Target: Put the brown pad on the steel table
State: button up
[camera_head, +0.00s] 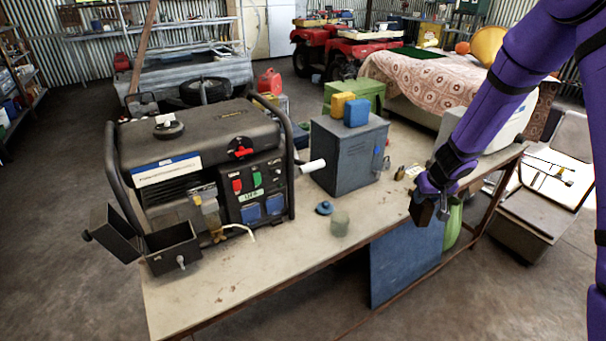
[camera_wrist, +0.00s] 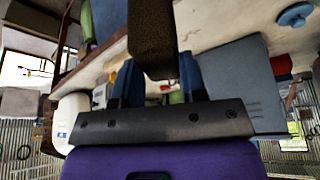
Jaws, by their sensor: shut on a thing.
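The brown pad (camera_wrist: 152,38) is a dark brown, speckled block held between the blue fingers of my gripper (camera_wrist: 155,82) in the wrist view. In the head view, my gripper (camera_head: 432,200) hangs at the front edge of the near table, right of its middle. The pad shows there as a small dark block (camera_head: 421,213) at the gripper's tip, apparently above the tabletop; the exact gap cannot be told. The near table (camera_head: 240,288) has a pale, stained top and brown legs. I cannot tell for certain whether it is the steel table.
A black generator (camera_head: 200,160) fills the table's left part. A grey metal box (camera_head: 345,160) stands behind the middle, with a blue knob (camera_head: 324,208) and a greenish jar (camera_head: 340,223) before it. A blue panel (camera_head: 405,262) leans below. Bare tabletop lies between jar and gripper.

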jog(key=shift+s+a+f+n, duration=0.1)
jog(key=shift+a+f+n, duration=0.15)
jog(key=shift+a+n, duration=0.35)
jog(key=s+a+n+g+y, duration=0.3)
jog(key=a+n, duration=0.9)
jog(key=n, duration=0.1)
jog(key=shift+s+f+n+g+y, duration=0.3)
jog(key=shift+s+g+y, duration=0.1)
